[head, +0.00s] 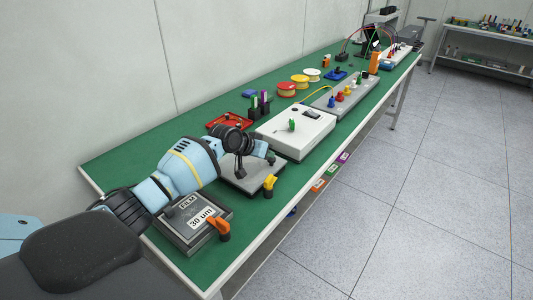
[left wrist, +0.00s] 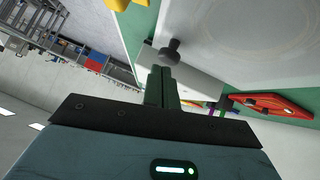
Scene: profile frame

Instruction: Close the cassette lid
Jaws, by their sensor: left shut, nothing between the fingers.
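A flat grey case (head: 246,184) with a yellow latch (head: 269,184) lies on the green bench; I take it for the cassette, but cannot be sure. My arm partly hides it, and I cannot tell the lid's angle. My left gripper (head: 262,152) is over its far right part, shut and empty. In the left wrist view its closed fingers (left wrist: 162,85) point at a dark knob (left wrist: 174,52) by a pale panel (left wrist: 255,35) with faint rings. I cannot tell whether they touch. My right gripper is not in view.
A grey box marked FILM 30 um (head: 186,232) with an orange handle (head: 219,228) is nearer. A white box (head: 296,137) with a green knob stands just beyond the grey case. A red tray (head: 231,125) lies behind. The floor at right is clear.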

